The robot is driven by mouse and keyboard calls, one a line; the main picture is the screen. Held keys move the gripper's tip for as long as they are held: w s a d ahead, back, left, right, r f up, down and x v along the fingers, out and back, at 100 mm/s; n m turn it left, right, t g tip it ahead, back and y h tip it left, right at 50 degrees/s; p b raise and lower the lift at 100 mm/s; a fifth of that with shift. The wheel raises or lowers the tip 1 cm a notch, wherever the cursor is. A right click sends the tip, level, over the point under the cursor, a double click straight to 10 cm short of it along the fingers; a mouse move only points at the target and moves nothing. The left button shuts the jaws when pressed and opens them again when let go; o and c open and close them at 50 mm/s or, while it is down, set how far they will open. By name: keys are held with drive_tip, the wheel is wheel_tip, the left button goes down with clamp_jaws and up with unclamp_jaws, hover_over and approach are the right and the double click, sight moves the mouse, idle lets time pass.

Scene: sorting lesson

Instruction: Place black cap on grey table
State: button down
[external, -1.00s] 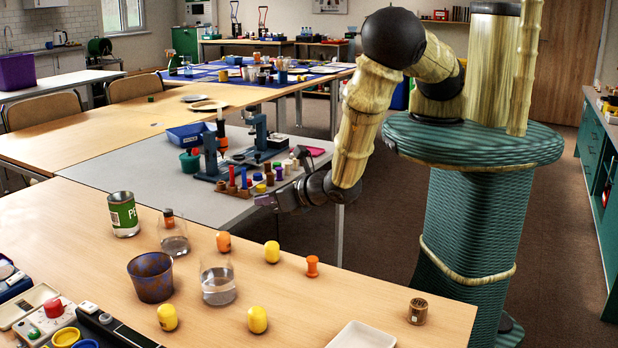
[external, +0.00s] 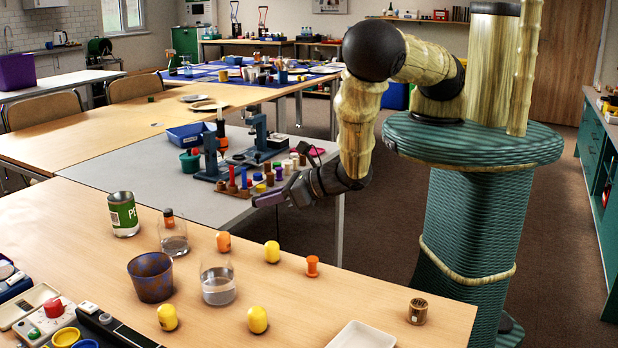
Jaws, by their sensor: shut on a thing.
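My gripper (external: 268,199) is at the near right part of the grey table (external: 130,167), low over its edge, with its fingers pointing left. It is shut on a small dark thing at its fingertips, which looks like the black cap but is mostly hidden by the fingers. I cannot tell whether this thing touches the grey table.
A rack of coloured pegs (external: 232,188) stands just behind my gripper. A blue tray (external: 190,134) and blue stands (external: 210,158) are farther back. The wooden table (external: 330,300) in front holds glasses, a can and several yellow pieces. The grey table's left part is clear.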

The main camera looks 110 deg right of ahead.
drive_tip(key=f+n+y, duration=0.1)
drive_tip(key=n+y, duration=0.1)
drive_tip(key=w+f+n+t+y, duration=0.1)
drive_tip(key=f+n+y, duration=0.2)
drive_tip(key=f+y, duration=0.1)
drive_tip(key=shift+w+n+t+y, duration=0.3)
drive_tip(key=shift+n+t, duration=0.1)
